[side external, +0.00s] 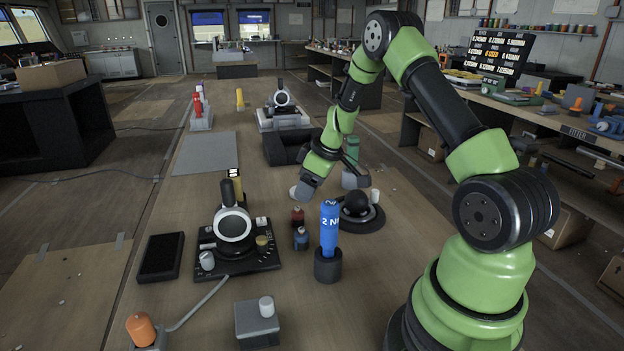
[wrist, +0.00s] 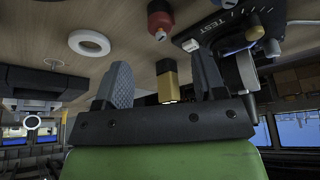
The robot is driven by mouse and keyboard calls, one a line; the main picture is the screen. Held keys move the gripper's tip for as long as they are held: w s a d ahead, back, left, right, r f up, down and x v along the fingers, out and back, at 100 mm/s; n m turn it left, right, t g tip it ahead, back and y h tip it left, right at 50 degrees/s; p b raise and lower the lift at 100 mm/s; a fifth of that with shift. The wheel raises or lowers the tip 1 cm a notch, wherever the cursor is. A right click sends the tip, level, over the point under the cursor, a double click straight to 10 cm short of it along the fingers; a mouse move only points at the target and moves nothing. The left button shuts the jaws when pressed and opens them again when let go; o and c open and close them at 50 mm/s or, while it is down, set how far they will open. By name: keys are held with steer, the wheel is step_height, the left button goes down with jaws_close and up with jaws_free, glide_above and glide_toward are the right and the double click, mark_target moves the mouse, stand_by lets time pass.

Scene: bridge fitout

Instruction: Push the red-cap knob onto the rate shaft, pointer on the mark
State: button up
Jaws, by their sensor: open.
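The red-cap knob (side external: 297,217) stands on the table just right of the black instrument panel (side external: 240,268), beside a blue-cap knob (side external: 301,238). The red cap also shows near the top of the wrist view (wrist: 160,20), apart from my fingers. My gripper (side external: 305,189) is above the table, behind the knobs in the side view. In the wrist view its fingers (wrist: 163,75) are spread. A yellow-and-black block (wrist: 167,82) shows between them; I cannot tell its depth. The panel carries a white-rimmed dial, a pale knob (side external: 207,260) and a gold knob (side external: 262,243). I cannot make out the rate shaft or its mark.
A blue-handled tool (side external: 329,228) stands upright in a dark holder right of the knobs. A black domed device (side external: 357,207) is behind it. A black pad (side external: 161,257) lies left of the panel. A grey box (side external: 257,325) is in front. A white ring (wrist: 90,42) shows in the wrist view.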

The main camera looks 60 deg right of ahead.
mark_target(298, 210)
steer(key=x, duration=0.8)
steer(key=shift+a+f, duration=0.1)
steer(key=shift+f, duration=0.05)
steer(key=shift+c, duration=0.5)
jaws_close()
steer(key=shift+r, duration=3.55)
steer(key=s+a+r+m, duration=0.1)
steer(key=s+a+r, duration=0.2)
steer(key=a+r, duration=0.3)
steer(key=s+a+r+m, duration=0.1)
steer(key=s+a+r, duration=0.3)
steer(key=a+r, duration=0.3)
steer(key=a, duration=0.5)
steer(key=shift+a+h, duration=0.3)
steer(key=shift+h, duration=0.1)
steer(key=shift+r, duration=0.1)
